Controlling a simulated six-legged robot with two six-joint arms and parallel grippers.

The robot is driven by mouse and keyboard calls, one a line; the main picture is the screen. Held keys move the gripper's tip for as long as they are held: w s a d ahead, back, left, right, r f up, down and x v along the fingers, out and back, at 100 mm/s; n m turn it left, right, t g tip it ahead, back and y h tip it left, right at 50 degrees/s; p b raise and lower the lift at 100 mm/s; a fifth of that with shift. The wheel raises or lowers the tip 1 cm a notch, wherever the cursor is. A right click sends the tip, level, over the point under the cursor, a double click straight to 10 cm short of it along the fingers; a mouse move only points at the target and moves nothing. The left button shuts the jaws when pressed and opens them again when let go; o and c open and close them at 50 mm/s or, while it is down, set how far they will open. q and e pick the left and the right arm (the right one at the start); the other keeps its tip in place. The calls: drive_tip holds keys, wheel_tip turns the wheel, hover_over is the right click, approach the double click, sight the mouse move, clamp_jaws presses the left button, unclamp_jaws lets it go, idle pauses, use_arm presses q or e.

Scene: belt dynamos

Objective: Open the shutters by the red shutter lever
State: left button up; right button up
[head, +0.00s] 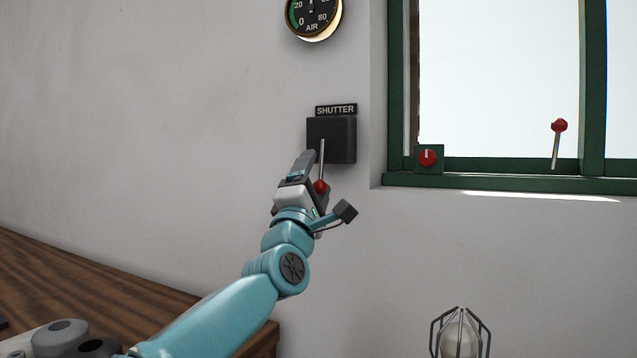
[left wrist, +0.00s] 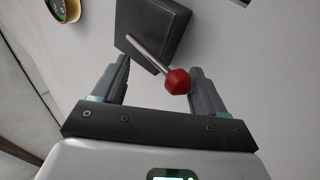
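The red shutter lever is a metal rod with a red knob (head: 320,187) that hangs down from a dark box (head: 343,138) under a "SHUTTER" plate (head: 336,110) on the wall. My left gripper (head: 314,172) is at the lever, just below the box. In the left wrist view, its fingers (left wrist: 158,82) are apart, with the red knob (left wrist: 177,81) between them in the picture, nearer the right finger. I cannot tell whether that finger touches it. The shutters themselves are not clearly visible. My right gripper is not in view.
A green-framed window (head: 500,182) is to the right, showing bright white. A second red-knobbed lever (head: 559,125) and a red dial (head: 427,158) are at its sill. An air gauge (head: 312,14) hangs above. A caged lamp (head: 460,335) is below. A wooden bench (head: 130,290) is at left.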

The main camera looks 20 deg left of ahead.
use_arm(q)
drive_tip(key=shift+w+f, duration=0.1)
drive_tip(key=shift+f, duration=0.05)
drive_tip(key=shift+d, duration=0.3)
drive_tip(key=shift+f, duration=0.15)
drive_tip(key=b+v, duration=0.3)
drive_tip(key=v, duration=0.3)
drive_tip(key=a+b+v, duration=0.1)
drive_tip(key=b+v, duration=0.1)
drive_tip(key=v, duration=0.8)
drive_tip(key=shift+s+d, duration=0.3)
drive_tip(key=shift+d, duration=0.1)
